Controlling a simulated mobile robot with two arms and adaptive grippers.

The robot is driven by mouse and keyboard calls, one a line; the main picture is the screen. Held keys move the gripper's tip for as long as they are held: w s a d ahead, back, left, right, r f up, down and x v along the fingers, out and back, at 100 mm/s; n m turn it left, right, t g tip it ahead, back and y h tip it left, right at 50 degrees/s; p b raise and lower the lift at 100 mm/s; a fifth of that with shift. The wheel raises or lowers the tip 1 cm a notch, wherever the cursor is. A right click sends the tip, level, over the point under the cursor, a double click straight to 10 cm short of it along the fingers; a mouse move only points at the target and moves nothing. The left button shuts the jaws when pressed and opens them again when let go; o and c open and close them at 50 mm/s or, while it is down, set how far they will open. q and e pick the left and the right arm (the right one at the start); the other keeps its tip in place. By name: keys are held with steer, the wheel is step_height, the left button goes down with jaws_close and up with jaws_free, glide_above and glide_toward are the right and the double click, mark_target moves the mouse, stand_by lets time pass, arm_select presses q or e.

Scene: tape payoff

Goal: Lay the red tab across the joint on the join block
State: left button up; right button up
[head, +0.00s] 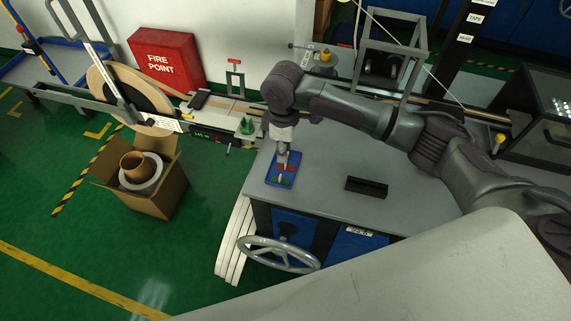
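A small blue tray (273,179) lies on the grey bench top near its left edge. It holds a red tab (290,169) and a green piece (283,181). My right gripper (283,161) points down over the tray, its tips at or just above the red tab. The fingers are small and partly hidden, so I cannot tell whether they are open or shut, or touching the tab. A black block (367,187) lies on the bench to the right of the tray. I cannot tell whether it is the join block, and no joint is visible on it. My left gripper is not in view.
Behind the bench's left end, a long machine carries a big reel (128,98) and a red-topped stand (235,75). A cardboard box (150,196) with rolls stands on the floor at left. A handwheel (279,254) sticks out at the bench front. The bench around the black block is clear.

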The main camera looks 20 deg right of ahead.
mark_target(286, 168)
steer(key=shift+f, duration=0.25)
steer(key=f, duration=0.2)
steer(key=f+p, duration=0.1)
steer(key=shift+s+d+f, duration=0.2)
steer(key=shift+f, duration=0.7)
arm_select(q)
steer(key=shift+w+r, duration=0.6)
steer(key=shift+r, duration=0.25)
arm_select(e)
steer(key=c, duration=0.4)
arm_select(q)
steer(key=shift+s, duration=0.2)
arm_select(e)
steer(key=shift+c, duration=0.4)
steer(key=shift+r, duration=0.1)
